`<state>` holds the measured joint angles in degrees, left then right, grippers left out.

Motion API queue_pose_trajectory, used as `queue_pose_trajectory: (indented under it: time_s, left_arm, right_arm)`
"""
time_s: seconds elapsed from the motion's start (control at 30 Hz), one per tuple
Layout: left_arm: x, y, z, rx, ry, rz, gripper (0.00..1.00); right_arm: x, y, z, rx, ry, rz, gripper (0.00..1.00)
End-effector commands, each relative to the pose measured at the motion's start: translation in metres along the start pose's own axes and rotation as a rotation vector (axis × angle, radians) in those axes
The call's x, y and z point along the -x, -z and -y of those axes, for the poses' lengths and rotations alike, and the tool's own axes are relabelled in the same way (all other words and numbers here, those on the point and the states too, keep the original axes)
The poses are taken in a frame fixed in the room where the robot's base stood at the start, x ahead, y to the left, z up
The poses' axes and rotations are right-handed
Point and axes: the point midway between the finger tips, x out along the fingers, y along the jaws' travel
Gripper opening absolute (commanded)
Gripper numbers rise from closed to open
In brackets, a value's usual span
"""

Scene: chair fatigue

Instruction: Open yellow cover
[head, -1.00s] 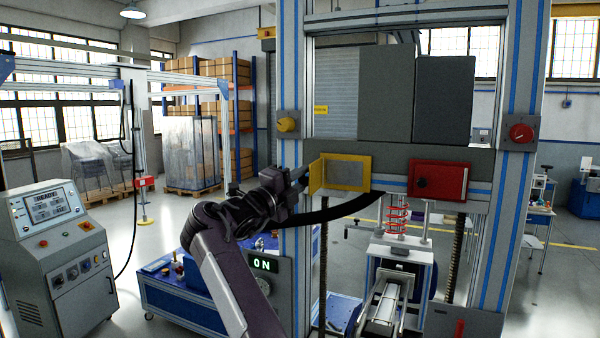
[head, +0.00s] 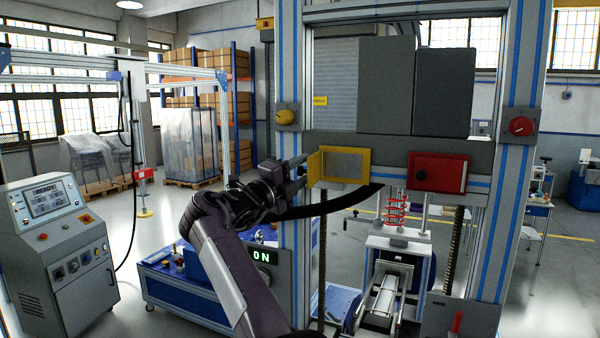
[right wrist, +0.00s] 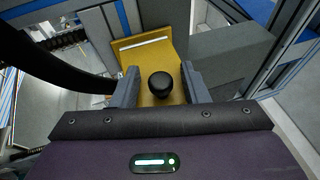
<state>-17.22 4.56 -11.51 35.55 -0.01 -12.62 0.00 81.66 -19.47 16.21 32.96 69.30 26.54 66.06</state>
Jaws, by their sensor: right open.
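The yellow cover (head: 314,168) stands swung out to the left of its yellow-framed grey panel (head: 345,165) on the machine's crossbar. My right gripper (head: 303,165) is at the cover's left side. In the right wrist view, the cover (right wrist: 146,50) carries a round black knob (right wrist: 160,85). My right gripper (right wrist: 159,72) is open, with one finger on each side of the knob; small gaps show between knob and fingers. My left gripper is not in view.
A red box (head: 438,173) sits to the right on the same crossbar. A yellow knob (head: 287,117) and a red knob (head: 521,126) are on the uprights. A control console (head: 70,255) stands at left.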

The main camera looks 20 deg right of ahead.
Motion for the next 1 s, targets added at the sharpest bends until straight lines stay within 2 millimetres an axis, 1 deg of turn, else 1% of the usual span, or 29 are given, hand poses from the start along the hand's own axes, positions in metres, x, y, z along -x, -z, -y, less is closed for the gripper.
queue_pose_trajectory:
  time_s: [0.07,0.17,0.27,0.43,0.5,0.6,0.77,1.0]
  left_arm:
    - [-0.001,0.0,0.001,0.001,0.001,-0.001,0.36]
    - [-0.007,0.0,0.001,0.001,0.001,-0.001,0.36]
    - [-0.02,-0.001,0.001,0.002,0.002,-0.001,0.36]
    - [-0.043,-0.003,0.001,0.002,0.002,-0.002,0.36]
    - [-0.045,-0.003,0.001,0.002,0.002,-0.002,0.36]
    - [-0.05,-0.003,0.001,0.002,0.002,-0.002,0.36]
    - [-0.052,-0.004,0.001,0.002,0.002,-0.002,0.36]
    - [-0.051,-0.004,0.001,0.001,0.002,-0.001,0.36]
  right_arm:
    - [0.001,0.0,-0.001,0.0,0.0,0.001,0.41]
    - [0.008,0.0,-0.003,-0.002,0.0,0.002,0.41]
    - [0.023,-0.001,-0.006,-0.003,0.0,0.004,0.41]
    - [0.054,0.0,-0.007,0.0,0.002,0.003,0.41]
    - [0.061,-0.001,-0.003,0.002,0.003,0.004,0.41]
    - [0.07,-0.001,-0.002,0.002,0.002,0.004,0.41]
    - [0.076,0.001,-0.001,0.001,0.0,-0.001,0.41]
    - [0.077,0.001,-0.001,0.0,-0.001,-0.001,0.41]
